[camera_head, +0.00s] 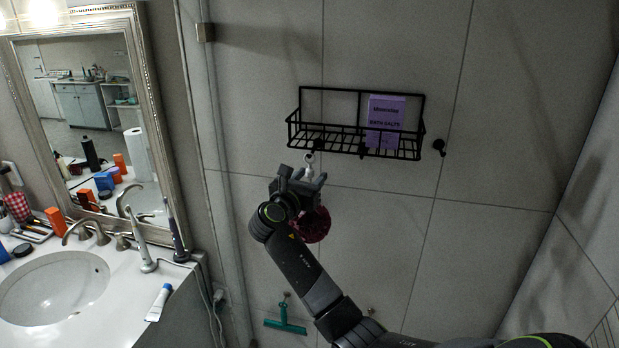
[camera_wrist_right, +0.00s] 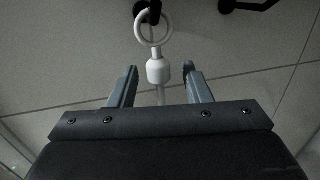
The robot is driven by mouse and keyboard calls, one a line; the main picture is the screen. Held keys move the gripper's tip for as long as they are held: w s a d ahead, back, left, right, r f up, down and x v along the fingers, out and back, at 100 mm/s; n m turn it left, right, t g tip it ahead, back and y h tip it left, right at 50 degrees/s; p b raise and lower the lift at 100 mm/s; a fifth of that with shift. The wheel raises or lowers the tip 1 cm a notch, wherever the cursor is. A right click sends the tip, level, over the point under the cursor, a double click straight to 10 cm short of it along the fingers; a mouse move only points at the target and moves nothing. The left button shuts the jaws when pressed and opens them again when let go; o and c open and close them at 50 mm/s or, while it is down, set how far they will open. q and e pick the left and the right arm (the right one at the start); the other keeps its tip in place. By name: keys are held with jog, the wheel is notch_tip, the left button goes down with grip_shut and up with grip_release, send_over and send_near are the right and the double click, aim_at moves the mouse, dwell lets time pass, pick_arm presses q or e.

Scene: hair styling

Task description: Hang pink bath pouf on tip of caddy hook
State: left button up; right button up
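The black wire caddy (camera_head: 422,110) is on the tiled wall, with a dark hook (camera_head: 318,145) under its left part and another (camera_head: 439,147) at its right end. The dark pink bath pouf (camera_head: 314,226) hangs below my right gripper (camera_head: 309,176), partly hidden by it. Its white ring (camera_wrist_right: 140,36) is at the dark hook tip (camera_wrist_right: 155,10) and appears to be around it. The white bead (camera_wrist_right: 158,70) and cord are between the right fingers, which are apart, with gaps on both sides. My left gripper is out of view.
A purple bath salts box (camera_head: 384,118) stands in the caddy. A green squeegee (camera_head: 285,326) hangs low on the wall. A sink counter (camera_head: 120,300) with several toiletries and a mirror (camera_head: 95,120) are at the left. The wall right of the caddy is clear.

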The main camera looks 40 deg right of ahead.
jog(key=shift+a, duration=0.1)
jog(key=shift+s+a+f, duration=0.15)
jog(key=shift+a, duration=0.15)
jog(key=b+v, duration=0.7)
jog(key=v, duration=0.9)
jog(key=shift+s+a, duration=0.15)
jog(key=shift+a, duration=0.1)
